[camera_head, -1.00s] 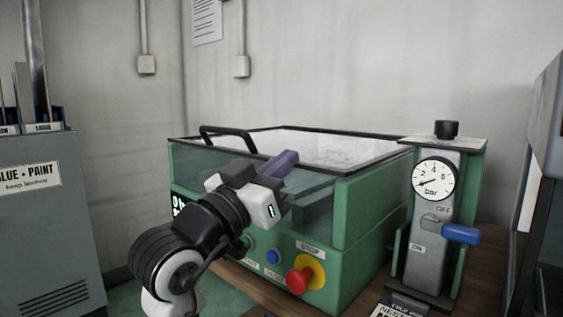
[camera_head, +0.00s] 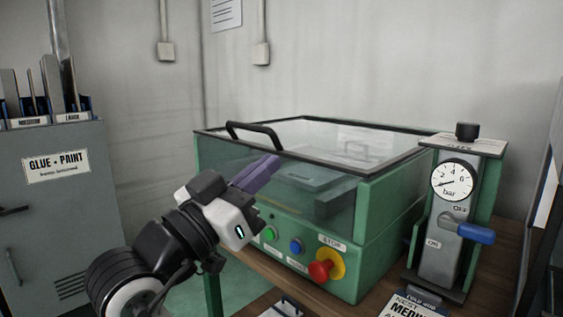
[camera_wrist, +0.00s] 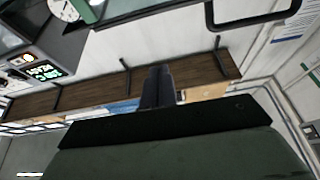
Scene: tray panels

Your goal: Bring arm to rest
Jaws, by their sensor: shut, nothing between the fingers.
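My gripper (camera_head: 256,172) has purple fingers, held together with nothing between them. In the head view it is in front of the left part of the green machine (camera_head: 385,220), whose clear lid is framed in black. The fingers point up and to the right and overlap the machine's clear front in the picture; I cannot tell the gap. In the wrist view my gripper (camera_wrist: 158,75) shows as two dark fingers side by side, pointing away from the camera.
A black lid handle (camera_head: 254,133) rises at the machine's top left. Green, blue and red buttons (camera_head: 320,271) line its front. A gauge post (camera_head: 450,215) with a blue lever stands to the right. A grey glue and paint cabinet (camera_head: 60,210) stands at left.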

